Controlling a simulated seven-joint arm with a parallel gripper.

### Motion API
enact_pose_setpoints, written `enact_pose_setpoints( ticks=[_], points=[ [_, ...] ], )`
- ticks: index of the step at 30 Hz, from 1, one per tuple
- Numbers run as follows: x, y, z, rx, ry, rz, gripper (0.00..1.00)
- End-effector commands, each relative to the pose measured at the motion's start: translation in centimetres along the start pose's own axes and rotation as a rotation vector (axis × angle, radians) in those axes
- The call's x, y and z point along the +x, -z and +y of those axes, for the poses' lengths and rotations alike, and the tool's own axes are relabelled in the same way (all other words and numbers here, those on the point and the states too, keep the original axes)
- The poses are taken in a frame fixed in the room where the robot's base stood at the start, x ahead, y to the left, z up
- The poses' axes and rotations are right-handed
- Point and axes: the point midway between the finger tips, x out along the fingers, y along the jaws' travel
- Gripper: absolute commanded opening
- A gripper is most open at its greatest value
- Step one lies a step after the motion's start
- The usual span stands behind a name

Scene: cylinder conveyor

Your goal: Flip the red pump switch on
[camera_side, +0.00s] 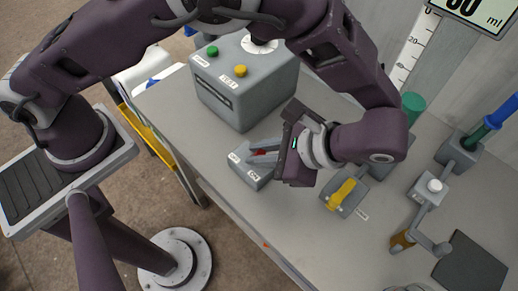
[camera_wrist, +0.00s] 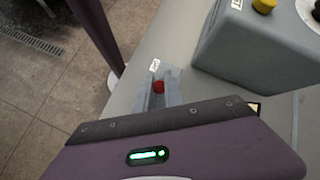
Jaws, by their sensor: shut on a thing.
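The red pump switch (camera_side: 258,152) is on a small grey box (camera_side: 246,170) with two white labels, near the table's front edge. My gripper (camera_side: 262,148) reaches in from the right, low over the box, with its fingers shut on the switch. In the wrist view the red switch (camera_wrist: 158,87) shows between the two grey fingers (camera_wrist: 159,80). The fingers and the hand hide much of the switch and box, so I cannot tell which way the switch leans.
A large grey box (camera_side: 240,90) with green and yellow buttons stands behind the switch box. A yellow-handled valve (camera_side: 341,193) is to the right. A white-knobbed block (camera_side: 430,190) and a dark square plate (camera_side: 470,264) lie farther right. The table front (camera_side: 235,215) is clear.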

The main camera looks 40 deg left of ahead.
Motion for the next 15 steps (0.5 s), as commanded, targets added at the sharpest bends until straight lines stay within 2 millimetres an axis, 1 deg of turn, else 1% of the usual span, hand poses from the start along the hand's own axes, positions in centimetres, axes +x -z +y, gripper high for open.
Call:
enact_pose_setpoints(
  ticks=[9, 10, 11, 12, 13, 15],
  points=[
    [0.07, 0.06, 0.02, 0.000, 0.000, -0.001, 0.00],
    [0.08, 0.06, 0.01, 0.000, 0.000, 0.000, 0.17],
    [0.08, 0.06, 0.02, 0.001, 0.000, 0.000, 0.23],
    [0.08, 0.06, 0.02, 0.001, 0.000, -0.001, 0.31],
    [0.08, 0.05, 0.02, 0.001, 0.000, -0.001, 0.35],
    [0.07, 0.04, 0.02, 0.001, 0.000, -0.001, 0.35]
  ],
)
